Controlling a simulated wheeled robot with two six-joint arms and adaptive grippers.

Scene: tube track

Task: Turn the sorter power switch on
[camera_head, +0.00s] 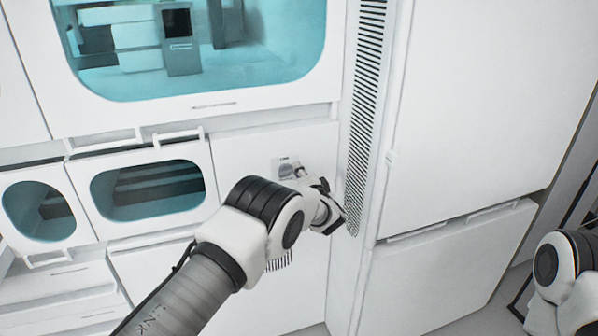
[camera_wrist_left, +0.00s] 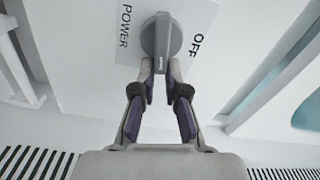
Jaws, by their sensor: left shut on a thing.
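The sorter power switch (camera_wrist_left: 161,38) is a grey round knob with a raised bar handle, on a white label plate (camera_wrist_left: 203,20) reading POWER and OFF. In the wrist view the bar stands upright in the picture, between the two words. My left gripper (camera_wrist_left: 160,80) is shut on the lower end of this bar, one finger on each side. In the head view the switch plate (camera_head: 287,166) is on the white cabinet front, partly hidden by my left gripper (camera_head: 304,174). My right arm shows at the right edge, its gripper out of view.
A slatted vent strip (camera_head: 366,90) runs down just right of the switch. Tinted windows (camera_head: 150,190) with bar handles are on the left, and a large teal window (camera_head: 265,75) is above. Plain white cabinet doors (camera_head: 480,110) fill the right.

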